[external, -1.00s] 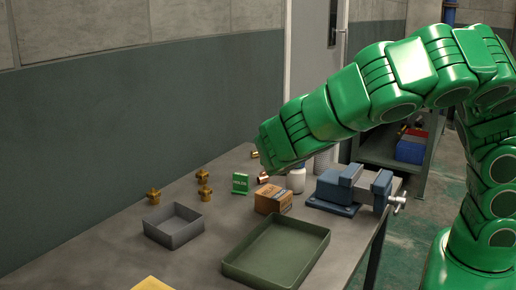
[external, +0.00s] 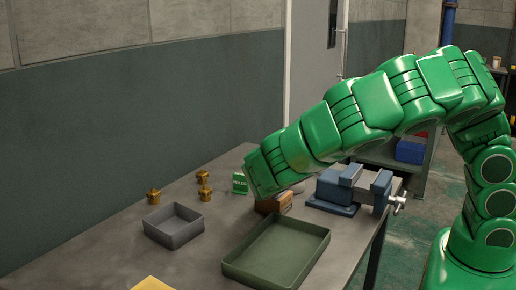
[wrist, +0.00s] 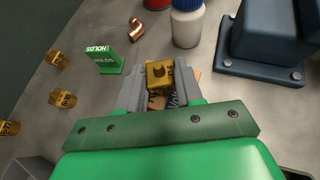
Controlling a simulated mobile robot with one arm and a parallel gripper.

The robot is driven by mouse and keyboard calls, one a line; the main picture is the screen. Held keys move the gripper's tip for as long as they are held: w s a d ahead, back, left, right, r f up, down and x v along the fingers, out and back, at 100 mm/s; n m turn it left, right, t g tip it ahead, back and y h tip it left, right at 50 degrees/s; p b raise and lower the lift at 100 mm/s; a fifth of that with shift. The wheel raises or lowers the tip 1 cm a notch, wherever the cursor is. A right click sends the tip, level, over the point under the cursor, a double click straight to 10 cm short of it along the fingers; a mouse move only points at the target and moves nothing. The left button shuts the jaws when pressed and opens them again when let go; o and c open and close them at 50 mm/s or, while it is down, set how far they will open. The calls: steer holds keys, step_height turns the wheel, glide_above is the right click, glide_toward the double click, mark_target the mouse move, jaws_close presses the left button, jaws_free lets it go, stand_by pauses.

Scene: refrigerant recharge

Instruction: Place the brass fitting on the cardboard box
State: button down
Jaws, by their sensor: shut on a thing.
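In the wrist view my gripper (wrist: 159,84) has its two grey fingers on either side of a brass fitting (wrist: 158,72) and is shut on it. The cardboard box (wrist: 152,102) shows in part below and behind the fitting, between the fingers. In the external view the cardboard box (external: 274,203) stands on the bench, partly covered by the end of my green arm. My fingers and the held fitting are hidden there. I cannot tell whether the fitting touches the box top.
Three more brass fittings (wrist: 57,60) stand to the left, near a green sign block (wrist: 104,58). A blue vise (external: 340,188) stands right of the box. A grey tray (external: 174,226) and green tray (external: 277,252) are in front.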

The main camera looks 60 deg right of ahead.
steer(key=c, duration=0.7)
jaws_free()
steer(key=shift+c, duration=0.2)
steer(key=v, duration=1.2)
